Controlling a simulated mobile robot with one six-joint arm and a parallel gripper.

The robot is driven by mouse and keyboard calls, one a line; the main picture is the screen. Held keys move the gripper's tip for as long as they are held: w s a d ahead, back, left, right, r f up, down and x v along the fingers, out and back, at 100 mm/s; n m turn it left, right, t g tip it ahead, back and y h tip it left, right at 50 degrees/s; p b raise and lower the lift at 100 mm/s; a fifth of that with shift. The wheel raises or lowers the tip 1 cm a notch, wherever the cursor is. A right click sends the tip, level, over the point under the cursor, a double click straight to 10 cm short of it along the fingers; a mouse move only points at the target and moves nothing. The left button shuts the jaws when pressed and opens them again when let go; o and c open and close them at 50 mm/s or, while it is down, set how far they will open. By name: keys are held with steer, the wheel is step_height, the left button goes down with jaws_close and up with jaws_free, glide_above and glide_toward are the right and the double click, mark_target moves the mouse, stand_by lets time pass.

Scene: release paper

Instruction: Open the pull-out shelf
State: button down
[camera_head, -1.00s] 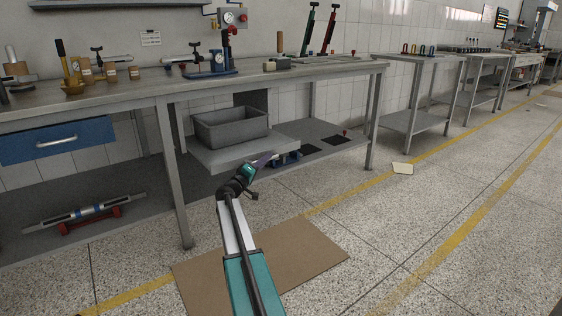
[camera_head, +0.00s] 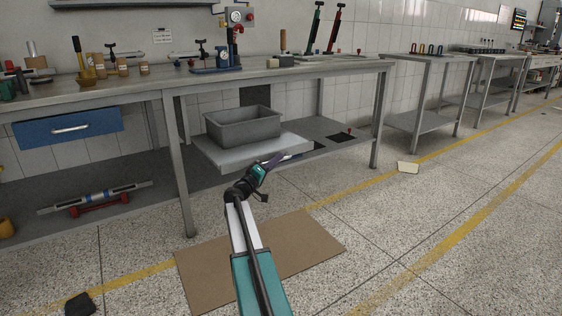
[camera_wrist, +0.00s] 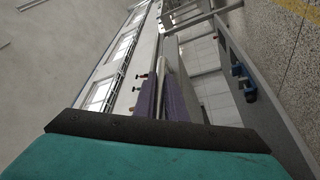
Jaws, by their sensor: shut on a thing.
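The pull-out shelf (camera_head: 222,158) is a light grey board under the workbench. It sticks out past the bench's front, with a grey bin (camera_head: 243,132) standing on it. My gripper (camera_head: 278,159) is at the shelf's front right edge and is shut on it. In the wrist view, the purple fingers of my gripper (camera_wrist: 166,98) stand close together with a pale strip between them. The exact contact is too small to make out in the head view.
The workbench (camera_head: 190,82) carries tools and has a blue drawer (camera_head: 68,128) at left. Its front leg (camera_head: 182,170) stands left of the shelf. A brown mat (camera_head: 255,262) lies on the floor below. Open floor extends to the right.

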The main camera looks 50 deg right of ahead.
steer(key=shift+w+a, duration=0.1)
steer(key=shift+a, duration=0.05)
steer(key=c, duration=2.1)
jaws_free()
steer(key=shift+s, duration=0.2)
steer(key=p+v, duration=0.4)
steer(key=v, duration=0.9)
steer(key=shift+a+f+p, duration=0.1)
steer(key=shift+a+p, duration=0.2)
steer(key=shift+p, duration=0.1)
